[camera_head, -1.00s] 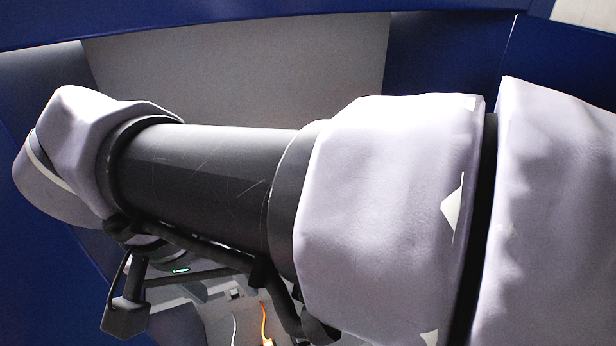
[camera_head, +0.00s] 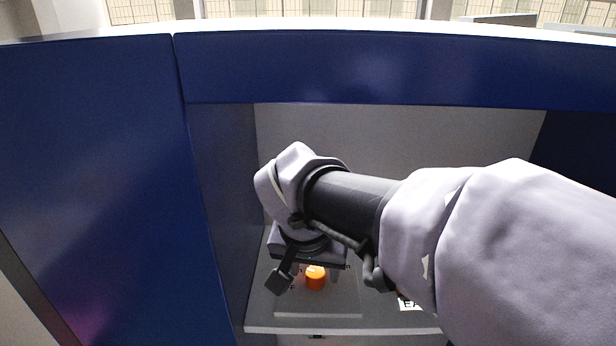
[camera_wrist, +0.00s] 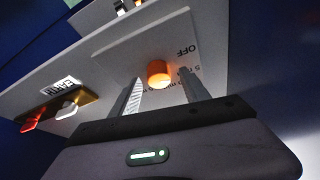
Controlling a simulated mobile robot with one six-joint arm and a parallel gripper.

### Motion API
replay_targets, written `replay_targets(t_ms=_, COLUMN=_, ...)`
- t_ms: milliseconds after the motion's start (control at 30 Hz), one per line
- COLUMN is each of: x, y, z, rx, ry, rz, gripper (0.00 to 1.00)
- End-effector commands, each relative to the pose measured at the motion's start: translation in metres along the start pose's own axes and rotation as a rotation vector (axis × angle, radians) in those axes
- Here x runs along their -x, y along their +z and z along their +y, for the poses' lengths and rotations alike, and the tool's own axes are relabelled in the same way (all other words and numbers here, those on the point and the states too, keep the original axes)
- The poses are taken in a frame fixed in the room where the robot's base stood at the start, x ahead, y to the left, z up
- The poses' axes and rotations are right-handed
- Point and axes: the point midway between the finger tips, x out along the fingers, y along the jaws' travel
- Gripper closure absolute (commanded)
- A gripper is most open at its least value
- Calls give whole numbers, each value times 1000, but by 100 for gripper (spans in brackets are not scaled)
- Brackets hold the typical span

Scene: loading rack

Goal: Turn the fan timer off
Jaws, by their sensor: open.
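The fan timer shows as an orange round knob (camera_head: 316,278) on a pale plate on the panel. In the wrist view the knob (camera_wrist: 159,74) sits between the two fingers of my gripper (camera_wrist: 161,78), with gaps on both sides. Dark lettering with "OFF" is printed on the plate beside it, upside down in this view. My gripper is open, with its fingers pointing toward the plate. In the head view my wrist hides the fingers and part of the plate around the knob. The knob's pointer direction is not clear.
An "EARTH" label (camera_wrist: 61,87) sits by a brass-coloured bar (camera_wrist: 53,111) with a red and a white clip, left in the wrist view. Blue walls (camera_head: 100,180) enclose the recess at its left and top. The pale back wall (camera_head: 400,140) stands behind my arm.

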Motion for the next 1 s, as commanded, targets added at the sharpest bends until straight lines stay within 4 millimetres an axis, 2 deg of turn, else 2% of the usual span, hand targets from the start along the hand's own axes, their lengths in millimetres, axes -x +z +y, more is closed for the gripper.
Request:
replay_targets(t_ms=300, x=-4, y=0, z=0, rx=0, ry=0, rz=0, gripper=46)
replay_targets(t_ms=500, x=-4, y=0, z=0, rx=0, ry=0, rz=0, gripper=85)
replay_targets(t_ms=600, x=-4, y=0, z=0, rx=0, ry=0, rz=0, gripper=100)
replay_targets(t_ms=767, x=-5, y=0, z=1, rx=53, ry=-23, rz=-1, gripper=100)
replay_targets(t_ms=1000, x=-5, y=0, z=3, rx=310, ry=-129, rz=-2, gripper=100)
